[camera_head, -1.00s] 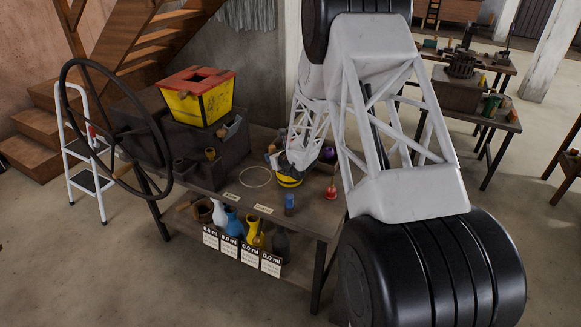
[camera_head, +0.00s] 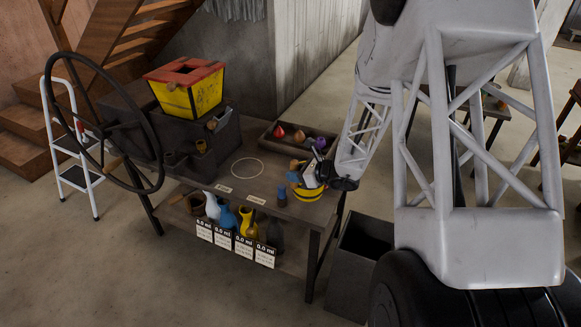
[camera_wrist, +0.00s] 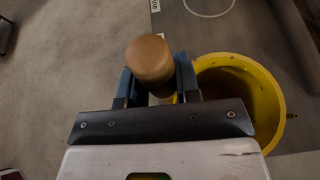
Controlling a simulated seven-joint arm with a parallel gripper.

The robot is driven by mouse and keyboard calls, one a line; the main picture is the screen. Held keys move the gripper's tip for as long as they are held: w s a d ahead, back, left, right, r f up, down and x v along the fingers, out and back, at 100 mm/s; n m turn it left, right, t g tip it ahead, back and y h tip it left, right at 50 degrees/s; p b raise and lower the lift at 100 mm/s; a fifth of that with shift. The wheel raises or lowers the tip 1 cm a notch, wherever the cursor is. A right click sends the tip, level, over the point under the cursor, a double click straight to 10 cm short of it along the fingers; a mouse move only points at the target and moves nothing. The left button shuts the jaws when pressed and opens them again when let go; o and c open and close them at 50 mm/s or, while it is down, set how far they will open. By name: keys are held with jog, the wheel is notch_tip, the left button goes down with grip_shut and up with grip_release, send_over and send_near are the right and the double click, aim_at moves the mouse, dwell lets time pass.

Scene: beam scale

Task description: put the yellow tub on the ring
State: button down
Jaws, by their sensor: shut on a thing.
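The yellow tub (camera_head: 308,195) is at the right front part of the workbench, right of the ring. In the wrist view the tub (camera_wrist: 270,95) is open-topped, with its rim just right of my fingers. My gripper (camera_wrist: 155,80) is shut on a brown wooden knob (camera_wrist: 150,58) at the tub's side, which looks like its handle. The join between knob and tub is hidden. The ring (camera_head: 234,170) is a thin pale circle lying flat on the bench, empty. Part of it shows at the top of the wrist view (camera_wrist: 208,15). I cannot tell the tub's height over the bench.
A dark block bears a yellow-and-red box (camera_head: 185,88) at the left. Vases stand on the lower shelf. A dark bin (camera_head: 360,262) stands right of the bench.

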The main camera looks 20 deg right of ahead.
jog(key=shift+s+g, duration=0.3)
jog(key=shift+s, duration=0.65)
jog(key=shift+w, duration=0.15)
jog(key=w+d+f, duration=0.1)
jog(key=w+d, duration=0.1)
jog(key=w, duration=1.3)
jog(key=shift+w+d+f, duration=0.2)
jog(key=shift+w+d, duration=0.05)
jog(key=shift+d, duration=0.1)
jog(key=shift+f, duration=1.9)
jog(key=c, duration=0.8)
grip_release()
